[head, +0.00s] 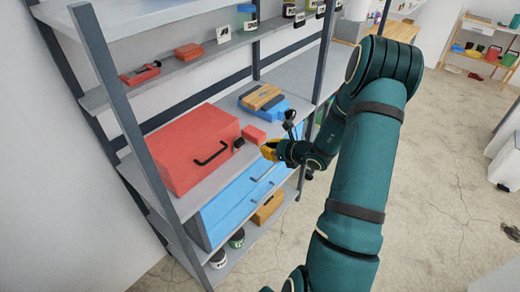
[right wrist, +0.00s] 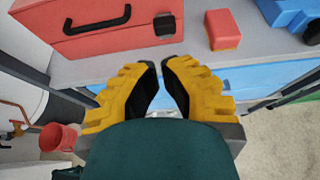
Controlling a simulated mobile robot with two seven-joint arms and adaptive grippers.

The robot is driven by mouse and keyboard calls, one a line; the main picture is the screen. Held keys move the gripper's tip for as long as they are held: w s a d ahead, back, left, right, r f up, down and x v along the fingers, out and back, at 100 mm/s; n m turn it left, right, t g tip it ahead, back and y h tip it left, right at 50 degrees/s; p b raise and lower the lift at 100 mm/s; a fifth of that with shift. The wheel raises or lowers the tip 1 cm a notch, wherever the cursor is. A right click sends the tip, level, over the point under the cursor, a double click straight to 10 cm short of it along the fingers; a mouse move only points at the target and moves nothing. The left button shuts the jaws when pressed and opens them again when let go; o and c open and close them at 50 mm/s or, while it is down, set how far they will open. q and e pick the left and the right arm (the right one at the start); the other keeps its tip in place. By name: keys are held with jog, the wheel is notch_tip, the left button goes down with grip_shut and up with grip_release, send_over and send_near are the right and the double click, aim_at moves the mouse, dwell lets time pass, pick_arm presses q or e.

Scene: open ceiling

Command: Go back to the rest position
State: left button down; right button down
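My right arm reaches across the head view to the shelf unit. My right gripper (head: 267,150), with yellow fingers, is at the shelf's front edge, just in front of a small red block (head: 253,134). In the right wrist view the gripper (right wrist: 162,64) has a narrow gap between its fingertips and nothing in it. The fingertips point at the shelf edge, near the red toolbox's dark latch (right wrist: 165,25). The red block (right wrist: 223,30) lies to the right of the fingers, apart from them. My left gripper is not in view.
The shelf unit (head: 160,170) holds a red toolbox (head: 185,150), a blue case with a wooden top (head: 262,100) and blue drawers (head: 240,205) below. A dark post (head: 110,90) stands at its left front corner.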

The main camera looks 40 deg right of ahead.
jog(key=shift+s+r, duration=0.25)
jog(key=shift+s, duration=0.1)
dwell(0.4)
jog(key=s+a+f+n+g+y+b, duration=0.1)
jog(key=s+a+f+n+g+b, duration=0.1)
jog(key=a+f+n, duration=0.5)
jog(key=s+a+f+n+g+y+b, duration=0.1)
jog(key=s+a+f+n+g+b, duration=0.2)
jog(key=a+f+n, duration=0.5)
jog(key=s+a+f+n+g+b, duration=0.2)
jog(key=s+a+f+n+g, duration=0.2)
jog(key=a+n, duration=1.4)
jog(key=a+f+g, duration=0.2)
jog(key=a+f, duration=0.2)
jog(key=a, duration=0.2)
jog(key=shift+y, duration=0.4)
jog(key=shift+f, duration=0.1)
